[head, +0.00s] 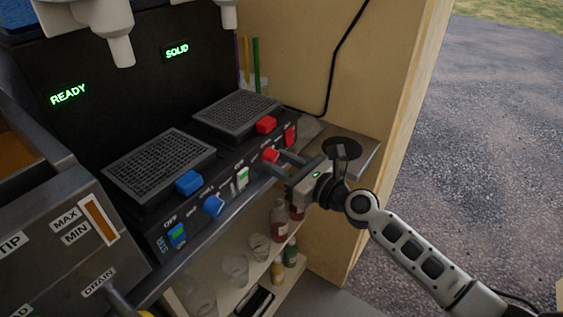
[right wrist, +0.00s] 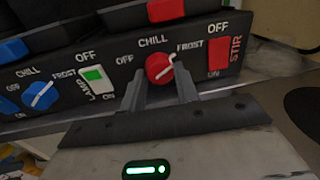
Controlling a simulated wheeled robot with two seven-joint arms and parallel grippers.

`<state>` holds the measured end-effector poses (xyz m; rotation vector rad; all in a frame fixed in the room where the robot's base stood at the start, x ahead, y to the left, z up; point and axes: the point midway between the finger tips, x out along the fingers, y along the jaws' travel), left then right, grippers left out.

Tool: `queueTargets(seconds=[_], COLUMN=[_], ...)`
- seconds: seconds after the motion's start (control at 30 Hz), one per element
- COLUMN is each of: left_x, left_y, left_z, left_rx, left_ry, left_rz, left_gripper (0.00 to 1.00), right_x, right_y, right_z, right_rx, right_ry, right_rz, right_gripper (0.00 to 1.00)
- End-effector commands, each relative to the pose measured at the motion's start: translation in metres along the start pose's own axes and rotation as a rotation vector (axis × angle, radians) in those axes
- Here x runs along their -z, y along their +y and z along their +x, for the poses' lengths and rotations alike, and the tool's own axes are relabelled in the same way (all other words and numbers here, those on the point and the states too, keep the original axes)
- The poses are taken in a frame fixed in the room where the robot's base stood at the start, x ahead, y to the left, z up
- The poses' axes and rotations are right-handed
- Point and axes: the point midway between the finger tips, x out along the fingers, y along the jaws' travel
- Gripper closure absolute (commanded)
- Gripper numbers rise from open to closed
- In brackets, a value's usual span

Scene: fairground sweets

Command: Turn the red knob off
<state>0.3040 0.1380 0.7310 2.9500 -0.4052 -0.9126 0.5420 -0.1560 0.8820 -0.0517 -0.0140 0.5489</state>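The red knob (head: 270,155) is on the front panel of the dark machine, towards its right end. In the right wrist view the red knob (right wrist: 157,69) has a white pointer line aimed up and right, towards the FROST label; OFF is printed to its left and CHILL above. My right gripper (head: 281,160) is at the panel in front of the knob. In the right wrist view its two fingers (right wrist: 161,82) stand apart, one on each side of the knob's lower part; small gaps seem to show. My left gripper is not in view.
A red rocker switch (right wrist: 219,54) marked STIR is right of the knob, and a white-green lamp switch (right wrist: 96,79) left of it. A blue knob (head: 213,205) sits further left. Bottles and cups stand on the shelf (head: 228,297) below. A wooden wall (head: 384,120) is at the right.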

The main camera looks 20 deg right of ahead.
Motion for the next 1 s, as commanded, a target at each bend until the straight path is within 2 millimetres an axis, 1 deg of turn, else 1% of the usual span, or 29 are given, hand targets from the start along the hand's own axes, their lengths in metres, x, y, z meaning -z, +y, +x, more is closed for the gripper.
queueTargets(seconds=[0.03,0.07,0.27,0.47,0.67,1.0], left_x=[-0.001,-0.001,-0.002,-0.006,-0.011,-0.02], left_y=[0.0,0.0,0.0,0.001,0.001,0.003], left_z=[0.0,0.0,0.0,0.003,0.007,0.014], left_rx=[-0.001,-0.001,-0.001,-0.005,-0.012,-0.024], left_ry=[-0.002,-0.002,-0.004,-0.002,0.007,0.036], left_rz=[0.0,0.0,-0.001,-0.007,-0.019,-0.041], left_gripper=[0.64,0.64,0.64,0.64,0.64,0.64], right_x=[0.0,0.0,0.0,0.002,0.004,0.005], right_y=[0.0,0.0,0.0,0.0,0.0,-0.001], right_z=[0.0,0.0,0.0,0.0,0.0,0.0], right_rx=[0.0,0.0,0.0,0.0,0.001,0.004], right_ry=[0.0,0.0,-0.001,-0.008,-0.023,-0.06], right_rz=[0.0,0.0,-0.006,-0.057,-0.183,-0.498], right_gripper=[0.89,0.92,0.92,0.92,0.92,0.92])
